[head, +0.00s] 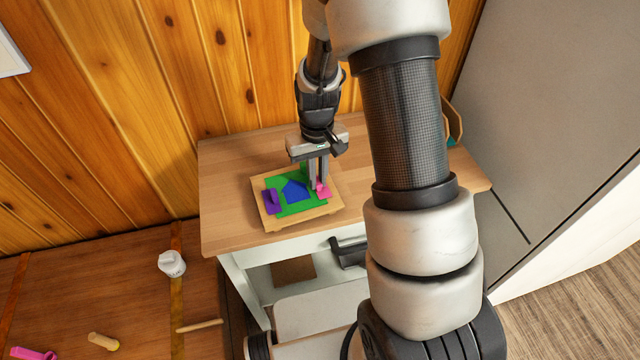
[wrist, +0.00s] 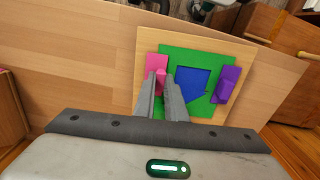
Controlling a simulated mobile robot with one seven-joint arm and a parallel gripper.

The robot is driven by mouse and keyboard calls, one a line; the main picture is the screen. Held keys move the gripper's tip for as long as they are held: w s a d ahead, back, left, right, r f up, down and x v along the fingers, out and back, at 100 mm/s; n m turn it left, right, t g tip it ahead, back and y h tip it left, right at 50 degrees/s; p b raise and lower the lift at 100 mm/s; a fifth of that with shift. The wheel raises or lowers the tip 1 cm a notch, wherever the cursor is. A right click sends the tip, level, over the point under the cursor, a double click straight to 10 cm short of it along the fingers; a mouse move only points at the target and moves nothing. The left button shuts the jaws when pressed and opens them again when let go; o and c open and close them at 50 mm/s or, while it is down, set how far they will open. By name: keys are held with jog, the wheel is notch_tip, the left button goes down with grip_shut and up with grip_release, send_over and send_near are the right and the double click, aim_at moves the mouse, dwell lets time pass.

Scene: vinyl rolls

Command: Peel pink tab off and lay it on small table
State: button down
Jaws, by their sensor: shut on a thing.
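The pink tab (head: 323,191) sits at the right edge of a green sheet (head: 298,208) on a wooden board. It also shows in the wrist view (wrist: 154,66) at the sheet's left edge. My gripper (head: 318,184) reaches down from above and is shut on the pink tab's raised part; its fingertips (wrist: 164,80) partly cover the tab in the wrist view. A blue house-shaped piece (head: 295,190) lies mid-sheet, and a purple tab (head: 271,201) is at the opposite edge. The small table (head: 230,160) has a wooden top and carries the board.
A lower wooden surface at left holds a white container (head: 171,263), a wooden stick (head: 200,326) and a pink-ended roll (head: 32,353). A wooden wall stands behind.

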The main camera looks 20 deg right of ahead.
aim_at(318, 181)
dwell(0.6)
jog(key=shift+r+p, duration=2.35)
jog(key=shift+r, duration=1.15)
jog(key=s+d+p, duration=0.1)
jog(key=s+d, duration=0.1)
jog(key=d, duration=1.5)
jog(key=shift+s+d+r+p, duration=0.25)
jog(key=shift+d+r+p, duration=0.1)
jog(key=shift+d+r, duration=0.1)
jog(key=shift+f+b, duration=2.85)
jog(key=shift+f, duration=0.7)
